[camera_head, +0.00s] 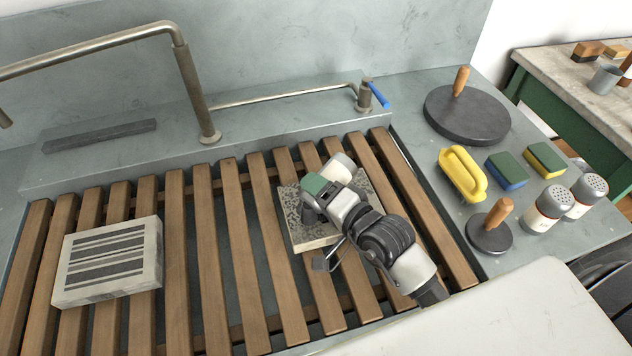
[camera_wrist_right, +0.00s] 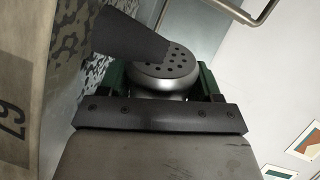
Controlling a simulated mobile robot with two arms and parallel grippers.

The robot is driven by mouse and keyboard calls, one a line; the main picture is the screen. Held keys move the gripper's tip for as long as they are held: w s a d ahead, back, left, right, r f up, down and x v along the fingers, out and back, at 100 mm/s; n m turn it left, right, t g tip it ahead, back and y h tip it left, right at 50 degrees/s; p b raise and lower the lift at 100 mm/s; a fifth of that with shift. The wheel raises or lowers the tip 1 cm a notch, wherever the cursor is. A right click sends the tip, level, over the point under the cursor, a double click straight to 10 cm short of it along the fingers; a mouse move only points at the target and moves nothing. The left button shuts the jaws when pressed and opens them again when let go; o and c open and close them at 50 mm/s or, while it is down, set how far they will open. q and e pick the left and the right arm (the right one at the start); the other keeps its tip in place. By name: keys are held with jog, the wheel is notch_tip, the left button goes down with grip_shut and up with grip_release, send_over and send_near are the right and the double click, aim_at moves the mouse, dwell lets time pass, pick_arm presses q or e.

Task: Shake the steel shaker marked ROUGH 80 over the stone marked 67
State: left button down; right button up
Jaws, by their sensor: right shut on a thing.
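My right gripper (camera_head: 327,192) is shut on a shaker, whose pale body (camera_head: 342,164) sticks out beyond the fingers in the head view. The wrist view shows its steel lid with holes (camera_wrist_right: 178,66) between the fingers. The shaker is tipped over above the stone. A dark grey wedge (camera_wrist_right: 128,36), like falling grit, reaches from the lid towards the stone's patterned face. The stone (camera_head: 289,216) with a mottled pattern lies on the slats under the gripper, partly hidden by it. Its side shows 67 in the wrist view (camera_wrist_right: 12,135). The shaker's marking is hidden. My left gripper is out of view.
A striped stone (camera_head: 110,262) lies on the slats (camera_head: 205,250) at left. Two other shakers (camera_head: 549,208), a yellow-handled tool (camera_head: 462,174), sponges (camera_head: 507,170) and two round dark levigators (camera_head: 467,115) stand on the right ledge. A tap pipe (camera_head: 190,80) rises behind.

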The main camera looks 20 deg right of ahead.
jog(key=shift+s+r, duration=0.1)
jog(key=shift+s, duration=0.3)
jog(key=shift+d+b, duration=1.05)
jog(key=shift+d, duration=1.95)
jog(key=shift+s+d+b, duration=0.2)
jog(key=shift+d+b, duration=0.95)
jog(key=shift+d, duration=1.2)
jog(key=w+d+r+m+y+p, duration=0.2)
jog(key=r+m, duration=0.4)
jog(key=m, duration=0.3)
jog(key=w+d+r+m+y+p, duration=0.1)
jog(key=d+r+m+y+p, duration=0.1)
jog(key=d+r+m+p, duration=0.3)
jog(key=r+m, duration=0.1)
jog(key=m, duration=0.3)
jog(key=shift+w+d+r+m+p, duration=0.2)
jog(key=shift+w+r+m+p, duration=0.1)
jog(key=shift+w+r+p, duration=0.1)
